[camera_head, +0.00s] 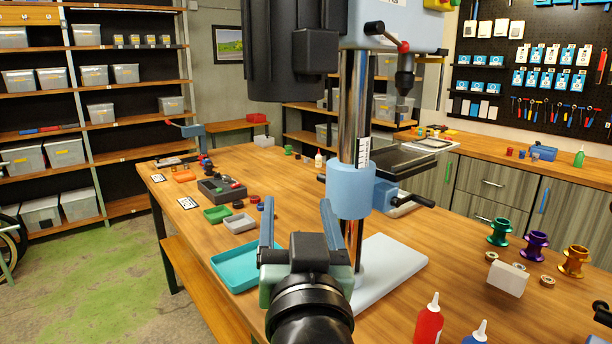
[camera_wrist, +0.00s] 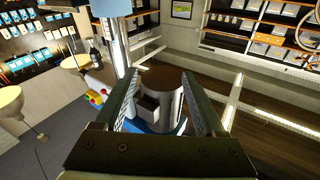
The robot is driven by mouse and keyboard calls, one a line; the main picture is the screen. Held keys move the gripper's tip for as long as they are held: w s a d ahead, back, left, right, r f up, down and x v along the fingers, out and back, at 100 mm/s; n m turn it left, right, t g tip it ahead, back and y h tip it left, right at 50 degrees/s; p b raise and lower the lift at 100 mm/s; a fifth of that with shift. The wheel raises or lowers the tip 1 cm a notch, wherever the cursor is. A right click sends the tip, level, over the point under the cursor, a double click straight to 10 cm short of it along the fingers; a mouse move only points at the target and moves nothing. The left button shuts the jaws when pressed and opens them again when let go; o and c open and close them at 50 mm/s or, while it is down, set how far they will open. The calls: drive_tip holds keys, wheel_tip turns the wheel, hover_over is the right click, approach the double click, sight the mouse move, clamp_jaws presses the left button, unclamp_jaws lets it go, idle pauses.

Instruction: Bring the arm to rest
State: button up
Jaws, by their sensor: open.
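My gripper (camera_head: 298,222) is raised in the middle of the head view, in front of the drill press column. Its two blue-grey fingers point up and stand apart with nothing held between them. In the wrist view my gripper (camera_wrist: 160,98) is also open, with its fingers spread. Beyond the fingers there, the dark drill press head (camera_wrist: 158,92) shows through the gap. Whether the gripper touches the drill press cannot be told, but a gap seems to show.
The drill press (camera_head: 352,190) stands close behind my gripper on the wooden workbench (camera_head: 330,210). A teal tray (camera_head: 232,272) lies to the left. Red (camera_head: 429,322) and blue bottles (camera_head: 477,335) stand front right. A white box (camera_head: 507,278) and coloured spools (camera_head: 537,246) are at right.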

wheel_tip(320, 180, down, 6)
drive_tip(key=s+g+h, duration=0.1)
drive_tip(key=g+h, duration=0.1)
drive_tip(key=g, duration=0.1)
drive_tip(key=s+r+t+p, duration=0.2)
drive_tip(key=s+r+t, duration=0.1)
drive_tip(key=r, duration=0.7)
drive_tip(key=s+r+t+p, duration=0.2)
drive_tip(key=s+r+t, duration=0.2)
drive_tip(key=r, duration=0.7)
drive_tip(key=s+r+t+p, duration=0.2)
drive_tip(key=s+r, duration=0.4)
drive_tip(key=r, duration=0.4)
drive_tip(key=shift+d+r+t, duration=0.35)
drive_tip(key=shift+t, duration=0.45)
drive_tip(key=shift+s, duration=0.1)
